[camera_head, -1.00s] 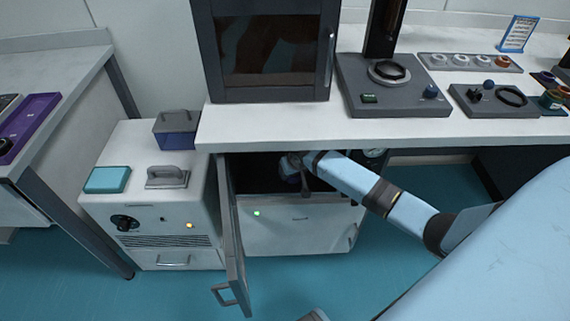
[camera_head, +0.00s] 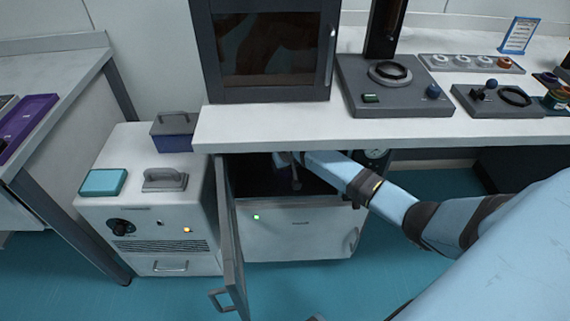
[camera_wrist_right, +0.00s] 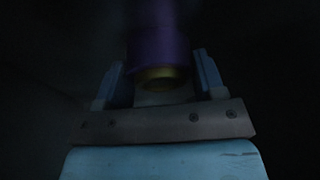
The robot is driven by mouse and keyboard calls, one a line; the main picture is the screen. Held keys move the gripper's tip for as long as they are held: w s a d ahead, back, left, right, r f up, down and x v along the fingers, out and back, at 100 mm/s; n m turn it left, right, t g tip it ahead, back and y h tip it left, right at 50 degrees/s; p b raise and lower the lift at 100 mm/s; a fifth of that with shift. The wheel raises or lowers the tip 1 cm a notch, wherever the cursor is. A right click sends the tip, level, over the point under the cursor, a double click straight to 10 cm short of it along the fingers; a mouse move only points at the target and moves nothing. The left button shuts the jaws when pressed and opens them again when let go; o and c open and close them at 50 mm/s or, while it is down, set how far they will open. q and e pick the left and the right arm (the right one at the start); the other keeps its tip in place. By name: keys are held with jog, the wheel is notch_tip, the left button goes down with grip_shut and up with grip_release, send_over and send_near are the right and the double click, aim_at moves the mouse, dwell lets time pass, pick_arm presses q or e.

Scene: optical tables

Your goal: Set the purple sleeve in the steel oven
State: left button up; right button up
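The steel oven (camera_head: 300,232) is the low cabinet under the white bench. Its door (camera_head: 231,250) stands open on the left and its chamber is dark inside. My right arm reaches into the opening, and its gripper is largely lost in the shadow there. In the right wrist view, the purple sleeve (camera_wrist_right: 158,48), with a brass-coloured end, sits upright between the two fingertips of my right gripper (camera_wrist_right: 160,72). The floor of the chamber under the sleeve cannot be made out. My left gripper is out of view.
The bench edge (camera_head: 400,133) runs just above the opening, close over my arm. A white unit (camera_head: 155,222) with a teal block and a grey handle stands left of the open door. A dark glass-fronted cabinet (camera_head: 268,55) stands on the bench above.

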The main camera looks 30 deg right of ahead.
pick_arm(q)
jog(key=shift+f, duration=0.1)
pick_arm(e)
jog(key=o, duration=0.5)
jog(key=shift+c, duration=0.2)
jog(key=shift+r, duration=0.1)
jog(key=shift+s+r, duration=0.1)
jog(key=shift+r, duration=0.25)
jog(key=shift+s+a+r+p, duration=0.1)
jog(key=shift+s+r+p, duration=0.05)
jog(key=shift+s+p, duration=0.35)
jog(key=shift+s+a+r+p, duration=0.15)
jog(key=shift+s+p, duration=0.1)
jog(key=shift+s, duration=0.3)
jog(key=s, duration=0.3)
jog(key=s+a+p, duration=0.1)
jog(key=s, duration=0.2)
jog(key=s+p, duration=0.1)
jog(key=s, duration=0.2)
jog(key=shift+s+a, duration=0.2)
jog(key=shift+s, duration=0.25)
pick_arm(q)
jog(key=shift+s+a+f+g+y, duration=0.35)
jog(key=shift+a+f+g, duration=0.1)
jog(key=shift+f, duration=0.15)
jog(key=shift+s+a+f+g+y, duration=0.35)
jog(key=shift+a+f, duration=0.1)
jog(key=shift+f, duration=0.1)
pick_arm(e)
jog(key=shift+s, duration=0.1)
